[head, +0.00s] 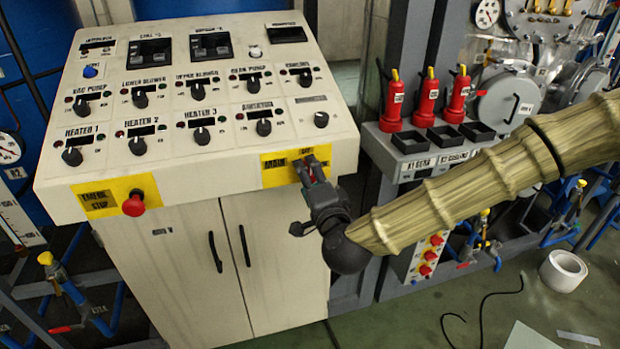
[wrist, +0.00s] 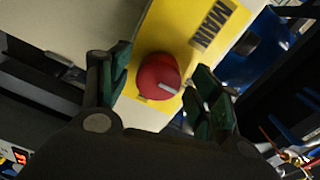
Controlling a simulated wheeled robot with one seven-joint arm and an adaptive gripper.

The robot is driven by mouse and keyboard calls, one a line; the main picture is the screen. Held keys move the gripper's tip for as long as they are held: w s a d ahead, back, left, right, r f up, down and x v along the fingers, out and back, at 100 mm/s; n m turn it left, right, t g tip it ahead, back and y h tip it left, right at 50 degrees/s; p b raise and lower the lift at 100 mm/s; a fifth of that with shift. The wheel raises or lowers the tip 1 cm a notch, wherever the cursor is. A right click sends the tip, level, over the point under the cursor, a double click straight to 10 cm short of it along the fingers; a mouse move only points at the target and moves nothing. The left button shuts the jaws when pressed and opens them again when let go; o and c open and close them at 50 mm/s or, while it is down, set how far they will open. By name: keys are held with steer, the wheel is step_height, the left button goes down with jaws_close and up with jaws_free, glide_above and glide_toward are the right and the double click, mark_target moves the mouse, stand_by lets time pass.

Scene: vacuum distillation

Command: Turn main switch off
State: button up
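The main switch is a round red knob with a pale pointer mark; it shows in the wrist view (wrist: 158,77) on a yellow plate (wrist: 194,42) marked MAIN. In the head view the yellow plate (head: 282,171) is at the right end of the console's front face, and the knob is mostly hidden by my gripper. My gripper (head: 308,172) is at the plate. In the wrist view my gripper (wrist: 158,92) is open, with one green-padded finger on each side of the knob. Gaps show between the fingers and the knob.
Cabinet doors (head: 215,285) are below. Red extinguisher-shaped items (head: 428,97) stand on a shelf at right.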

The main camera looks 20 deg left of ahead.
steer(key=shift+d, duration=0.1)
steer(key=v, duration=1.2)
stand_by(0.4)
steer(key=s+d+f+n+g+h, duration=0.1)
steer(key=s+d+f+n+g, duration=0.15)
steer(key=f, duration=0.75)
steer(key=s+d+f+n+g+h, duration=0.15)
steer(key=d+f, duration=0.25)
steer(key=f, duration=0.5)
steer(key=s+d+f+n+g+h, duration=0.1)
steer(key=s+d+f+g, duration=0.25)
steer(key=f, duration=0.65)
steer(key=s+d+f+n+g+h, duration=0.1)
steer(key=s+d+f+g+h, duration=0.1)
steer(key=s+d+f, duration=0.3)
steer(key=s+d+f+n+g+h, duration=0.1)
steer(key=s+d+f+g+h, duration=0.1)
steer(key=s+d+f, duration=0.4)
steer(key=s+d+f+n+g+h, duration=0.1)
steer(key=s+d+f, duration=0.5)
steer(key=d, duration=0.8)
steer(key=shift+s+g+h, duration=0.45)
steer(key=shift+g+h, duration=0.2)
steer(key=shift+g, duration=0.4)
